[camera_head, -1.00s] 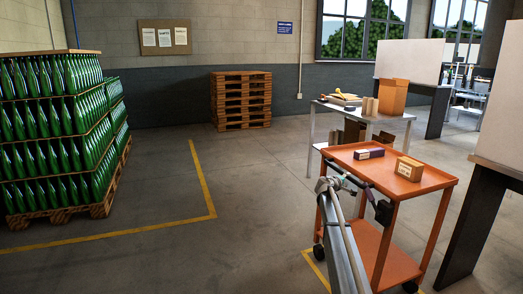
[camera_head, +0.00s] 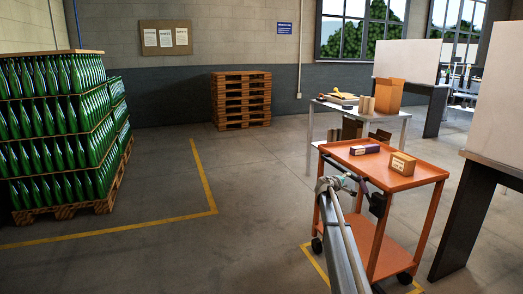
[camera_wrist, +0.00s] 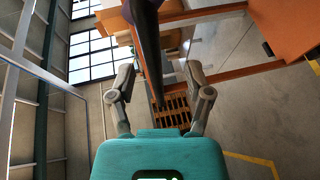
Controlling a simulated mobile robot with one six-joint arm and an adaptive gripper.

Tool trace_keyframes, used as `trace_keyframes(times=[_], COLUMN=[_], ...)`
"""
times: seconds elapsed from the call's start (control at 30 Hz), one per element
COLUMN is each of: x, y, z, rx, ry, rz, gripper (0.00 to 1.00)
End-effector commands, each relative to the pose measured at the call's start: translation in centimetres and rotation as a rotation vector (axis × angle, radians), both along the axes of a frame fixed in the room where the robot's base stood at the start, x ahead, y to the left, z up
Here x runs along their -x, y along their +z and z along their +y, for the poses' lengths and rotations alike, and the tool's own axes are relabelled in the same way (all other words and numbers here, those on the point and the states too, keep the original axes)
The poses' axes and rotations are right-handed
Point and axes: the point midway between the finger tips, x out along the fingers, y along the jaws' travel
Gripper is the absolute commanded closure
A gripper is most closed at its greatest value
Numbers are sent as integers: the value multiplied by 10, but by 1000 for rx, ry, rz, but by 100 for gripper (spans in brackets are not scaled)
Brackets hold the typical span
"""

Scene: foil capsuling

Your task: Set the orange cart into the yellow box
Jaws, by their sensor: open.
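The orange cart (camera_head: 425,178) stands upright at right in the head view, with a dark push handle (camera_head: 374,191) on its near side. Its left wheel is close to a corner of a yellow floor line (camera_head: 313,262); more yellow shows by its near right wheel, and the rest is hidden. My gripper (camera_head: 348,181) is at the handle. In the wrist view, my gripper (camera_wrist: 159,85) is open, its fingers on either side of the dark handle bar (camera_wrist: 150,50); contact cannot be told.
A purple-and-white carton (camera_head: 364,149) and a brown box (camera_head: 402,164) sit on the cart's top. A work table (camera_head: 398,112) stands behind it, a dark-legged bench (camera_head: 467,220) at right. Bottle pallets (camera_head: 60,130) and stacked pallets (camera_head: 240,100) border the open floor.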

Motion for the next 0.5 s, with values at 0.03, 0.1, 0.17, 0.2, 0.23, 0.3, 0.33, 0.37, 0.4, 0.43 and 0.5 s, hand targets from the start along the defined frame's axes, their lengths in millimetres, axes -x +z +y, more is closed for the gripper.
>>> trace_keyframes(times=[0.03, 0.1, 0.17, 0.2, 0.23, 0.3, 0.33, 0.37, 0.4, 0.43, 0.5], x=[7, 13, 18, 23, 27, 35, 38, 44, 51, 56, 70], y=[-1, -4, -6, -7, -8, -11, -13, -14, -17, -19, -23], z=[1, 3, 4, 5, 6, 7, 8, 9, 11, 12, 15], rx=[-11, -27, -40, -51, -60, -80, -90, -103, -119, -131, -165], ry=[-7, -14, -20, -26, -30, -41, -45, -51, -60, -66, -82], rz=[1, 0, 1, 1, 1, 2, 3, 4, 5, 6, 9], gripper=[35, 35, 35, 35, 35, 35, 35, 35, 35, 35, 35])
